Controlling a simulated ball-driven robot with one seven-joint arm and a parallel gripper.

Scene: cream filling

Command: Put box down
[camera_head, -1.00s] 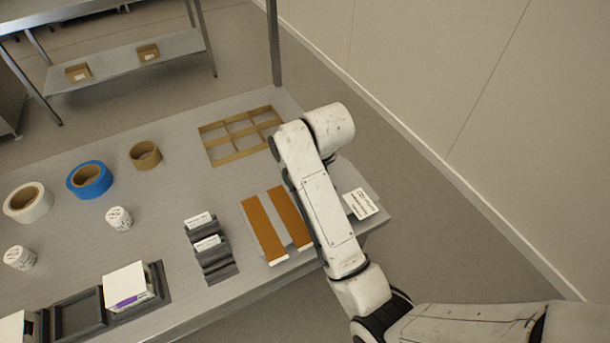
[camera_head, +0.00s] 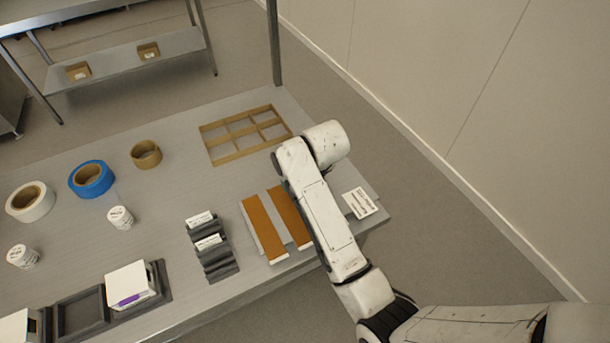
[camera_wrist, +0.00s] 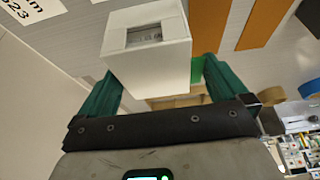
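A white box (camera_wrist: 148,45) with a recessed window in its near face is between the green fingers of my gripper (camera_wrist: 160,85) in the wrist view. The fingers sit on both sides of it and appear closed on it. The gap between the box and the table is hard to judge. Another white box (camera_head: 128,281) with a purple stripe sits in a dark holder at the table's front left.
The metal table (camera_head: 160,215) carries a cardboard divider (camera_head: 212,143), orange-topped strips (camera_head: 262,228), a dark stepped holder (camera_head: 216,262), and tape rolls (camera_head: 92,178). A printed label (camera_head: 359,203) lies right of my arm, near the table's right edge. A wall stands to the right.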

